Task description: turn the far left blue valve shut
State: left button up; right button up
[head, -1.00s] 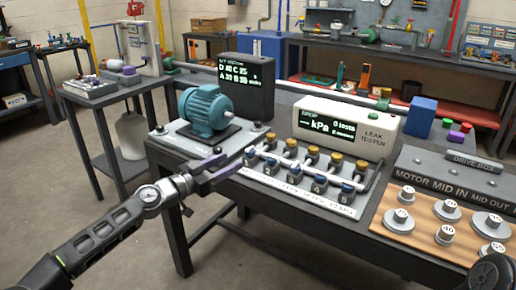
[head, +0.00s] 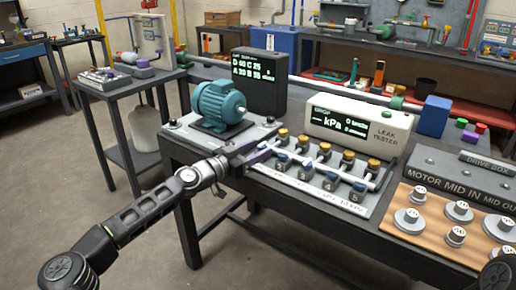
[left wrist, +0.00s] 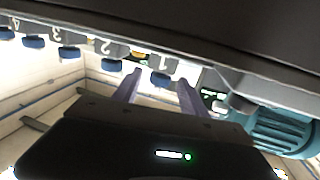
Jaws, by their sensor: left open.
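A row of small blue valves stands along the front of the white numbered manifold board (head: 300,186). The far left blue valve, number 1, shows in the left wrist view (left wrist: 162,79), between my left gripper's two fingers (left wrist: 160,92), with a gap to either side. In the head view my left gripper (head: 260,152) reaches the left end of the row and largely hides this valve. The gripper is open. Blue valve 2 (left wrist: 112,65) is beside it, outside the fingers.
A teal motor (head: 219,102) stands on a grey plate just behind my left gripper. Brass-coloured knobs (head: 325,148) line the pipe behind the valves. The leak tester (head: 391,133) is behind them. A wooden board with weights (head: 423,229) lies to the right.

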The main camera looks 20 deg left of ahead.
pick_arm(q)
jog(key=shift+w+d, duration=0.1)
jog(key=shift+w, duration=0.1)
grip_shut()
dwell(0.5)
